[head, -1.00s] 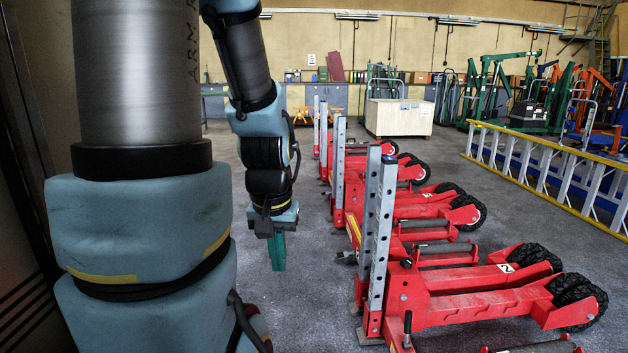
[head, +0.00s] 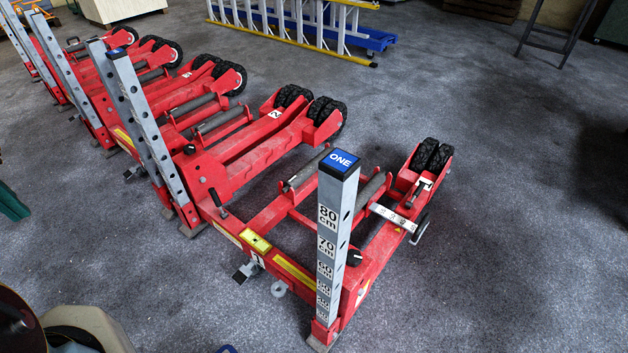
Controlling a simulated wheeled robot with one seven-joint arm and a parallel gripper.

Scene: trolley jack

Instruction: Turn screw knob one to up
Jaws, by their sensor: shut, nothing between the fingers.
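The jack marked ONE (head: 285,215) is a red trolley jack in the front middle of the head view. Its upright grey post (head: 328,240) has a blue "ONE" cap (head: 340,160) and a height scale. A dark round knob (head: 353,257) sits on the red frame just right of the post; its turned position is too small to read. I cannot tell for sure that this is screw knob one.
Jack two (head: 262,138) stands behind jack one, with more red jacks at the upper left. A black-handled lever (head: 216,198) and a pedal (head: 243,272) stick out from jack one's left side. A yellow-and-silver ladder (head: 295,22) lies at the back.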

